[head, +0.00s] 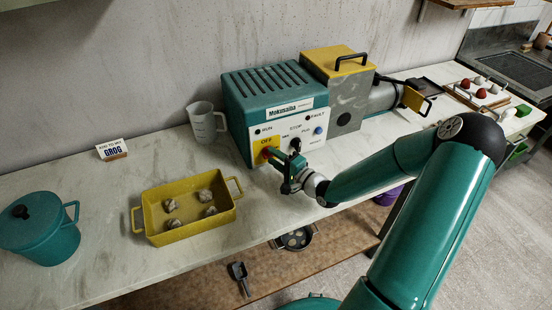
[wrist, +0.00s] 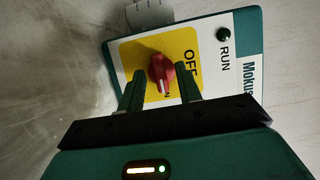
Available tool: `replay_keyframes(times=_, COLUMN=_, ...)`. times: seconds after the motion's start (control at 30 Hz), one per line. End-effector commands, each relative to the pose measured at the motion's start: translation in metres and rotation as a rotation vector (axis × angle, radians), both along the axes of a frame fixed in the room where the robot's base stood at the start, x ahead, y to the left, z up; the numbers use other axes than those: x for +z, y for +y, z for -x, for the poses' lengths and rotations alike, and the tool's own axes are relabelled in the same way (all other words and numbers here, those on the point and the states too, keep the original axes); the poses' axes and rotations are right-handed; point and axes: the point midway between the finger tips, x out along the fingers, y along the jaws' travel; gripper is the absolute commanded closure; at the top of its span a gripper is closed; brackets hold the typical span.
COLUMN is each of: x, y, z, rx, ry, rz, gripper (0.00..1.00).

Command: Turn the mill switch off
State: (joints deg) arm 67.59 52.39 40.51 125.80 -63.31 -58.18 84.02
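The mill switch is a red knob (wrist: 160,68) on a yellow plate (wrist: 186,45) marked OFF. A white mark on the knob points down in the wrist view, toward a partly hidden label ending in N. My gripper (wrist: 157,72) is open, with one finger on each side of the knob. The right finger is close to the knob; I cannot tell if either touches it. In the head view my gripper (head: 274,158) is at the left of the control panel's front and hides most of the knob. The mill (head: 272,95) is a teal box with a vented top.
The panel also has a black knob (head: 295,144) and a blue button (head: 318,131) to the right. A clear jug (head: 204,122) stands left of the mill. A yellow tray (head: 160,238) with several grey lumps and a teal lidded pot (head: 42,232) stand farther left.

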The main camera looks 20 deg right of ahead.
Motion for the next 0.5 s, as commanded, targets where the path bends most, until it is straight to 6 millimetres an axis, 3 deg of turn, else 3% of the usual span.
replay_keyframes(times=0.1, x=0.0, y=-0.0003, z=0.0002, rx=0.0, ry=0.0, rz=0.0, gripper=0.65)
replay_keyframes(times=0.3, x=-0.0001, y=-0.0004, z=0.0004, rx=0.0, ry=0.0, rz=0.0, gripper=1.0)
replay_keyframes(times=0.5, x=-0.0001, y=-0.0005, z=0.0005, rx=0.0, ry=0.001, rz=0.004, gripper=1.0)
